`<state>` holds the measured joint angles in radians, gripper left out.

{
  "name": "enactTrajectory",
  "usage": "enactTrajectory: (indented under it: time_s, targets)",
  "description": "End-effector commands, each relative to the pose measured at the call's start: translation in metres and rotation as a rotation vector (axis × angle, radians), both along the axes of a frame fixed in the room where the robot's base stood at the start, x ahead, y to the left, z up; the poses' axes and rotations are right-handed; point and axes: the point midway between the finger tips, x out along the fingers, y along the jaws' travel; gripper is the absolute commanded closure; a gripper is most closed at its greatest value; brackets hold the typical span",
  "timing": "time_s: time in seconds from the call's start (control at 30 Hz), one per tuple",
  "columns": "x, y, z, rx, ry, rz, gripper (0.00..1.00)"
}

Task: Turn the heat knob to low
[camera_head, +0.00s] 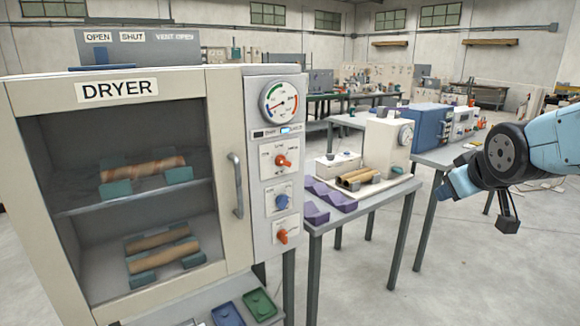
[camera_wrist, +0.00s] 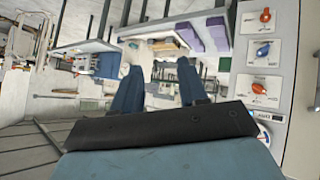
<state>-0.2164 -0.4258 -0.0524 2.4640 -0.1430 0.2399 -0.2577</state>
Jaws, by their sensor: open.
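The dryer (camera_head: 228,85) stands at left in the head view, with a control panel right of its door. The panel carries an upper orange knob (camera_head: 283,161), a middle blue knob (camera_head: 281,202) and a lower orange knob (camera_head: 282,236). Their labels are too small to read, so I cannot tell which is the heat knob. In the wrist view the panel appears inverted, with the upper orange knob (camera_wrist: 259,88), blue knob (camera_wrist: 263,51) and lower orange knob (camera_wrist: 265,15) at right. My gripper (camera_head: 449,188) is open and empty, well right of the panel; its fingers show in the wrist view (camera_wrist: 159,70).
A round gauge (camera_head: 279,101) sits above the knobs. The door handle (camera_head: 236,185) sticks out left of them. A table (camera_head: 378,198) with purple holders (camera_head: 331,195) stands behind, right of the dryer. Open floor lies at lower right.

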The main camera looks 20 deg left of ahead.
Motion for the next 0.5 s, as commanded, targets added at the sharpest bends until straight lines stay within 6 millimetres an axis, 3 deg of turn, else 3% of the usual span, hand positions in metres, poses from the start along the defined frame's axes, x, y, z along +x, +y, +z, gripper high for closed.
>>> enactTrajectory:
  time_s: [0.1, 0.2, 0.33, 0.5]
  targets:
    - [0.039, 0.034, -0.007, -0.060, -0.109, 0.139, 0.57]
    - [0.066, 0.065, -0.011, -0.107, -0.213, 0.254, 0.57]
    - [0.093, 0.112, -0.019, -0.159, -0.354, 0.403, 0.57]
    - [0.111, 0.178, -0.032, -0.207, -0.546, 0.593, 0.57]
